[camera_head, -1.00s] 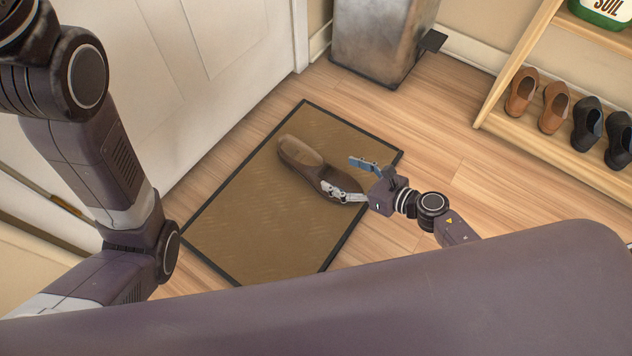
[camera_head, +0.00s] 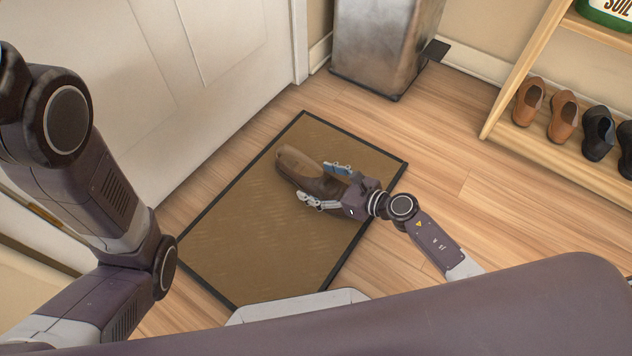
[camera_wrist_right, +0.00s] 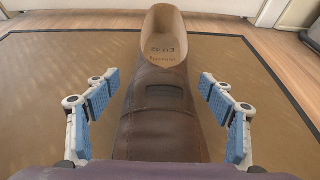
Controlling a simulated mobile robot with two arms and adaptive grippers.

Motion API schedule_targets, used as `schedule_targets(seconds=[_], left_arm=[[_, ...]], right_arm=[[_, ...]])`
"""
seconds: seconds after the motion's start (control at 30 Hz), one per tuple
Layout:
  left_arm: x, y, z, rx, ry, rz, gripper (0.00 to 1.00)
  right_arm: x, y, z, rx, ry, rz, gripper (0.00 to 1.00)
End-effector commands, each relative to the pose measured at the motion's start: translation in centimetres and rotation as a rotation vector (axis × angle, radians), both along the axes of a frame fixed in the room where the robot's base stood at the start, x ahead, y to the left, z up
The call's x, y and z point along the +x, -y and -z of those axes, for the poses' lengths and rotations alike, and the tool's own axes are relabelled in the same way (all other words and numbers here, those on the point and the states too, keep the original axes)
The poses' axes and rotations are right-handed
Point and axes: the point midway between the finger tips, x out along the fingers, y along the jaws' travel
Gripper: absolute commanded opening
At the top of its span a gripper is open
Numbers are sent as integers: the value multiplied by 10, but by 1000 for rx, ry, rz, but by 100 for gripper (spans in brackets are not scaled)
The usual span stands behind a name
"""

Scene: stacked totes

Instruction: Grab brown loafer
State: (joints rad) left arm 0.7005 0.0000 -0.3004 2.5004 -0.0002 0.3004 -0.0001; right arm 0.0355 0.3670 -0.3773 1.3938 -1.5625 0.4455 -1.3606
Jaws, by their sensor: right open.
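A brown loafer (camera_head: 298,167) lies on the brown doormat with its dark border (camera_head: 232,222). My right gripper (camera_head: 328,184) is open, with one finger on each side of the loafer. In the right wrist view the blue pads of my right gripper (camera_wrist_right: 165,100) stand apart from the shoe, with a gap on both sides. The gripper's body hides the near end of the loafer. My left arm shows at the left, but its gripper is out of view.
A wooden rack (camera_head: 570,158) at the right holds a pair of tan shoes (camera_head: 562,115) and a pair of black shoes (camera_head: 598,132). A metal bin (camera_head: 383,45) stands behind the mat. A white door (camera_head: 190,75) is at the left. Wood floor lies clear between mat and rack.

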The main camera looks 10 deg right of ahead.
Motion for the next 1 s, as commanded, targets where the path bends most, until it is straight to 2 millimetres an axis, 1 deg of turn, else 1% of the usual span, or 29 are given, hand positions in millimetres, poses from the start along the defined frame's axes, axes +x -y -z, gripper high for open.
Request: schedule_targets(seconds=[0.1, 0.6, 0.63, 0.87, 1.0], left_arm=[[0, 0, 0, 0, 0, 0, 75], [0, 0, -1, 1, 0, 0, 75], [0, 0, -1, 1, 0, 0, 75], [0, 0, -1, 0, 0, 0, 75], [0, 0, -6, 0, -1, 0, 75]], right_arm=[[0, 0, 0, 1, -1, 0, 74], [-1, 0, 0, 1, -1, 0, 19], [0, 0, -2, 1, 2, 1, 18], [0, 0, -2, 1, 2, 1, 17], [0, 1, -8, 0, 2, 1, 17]])
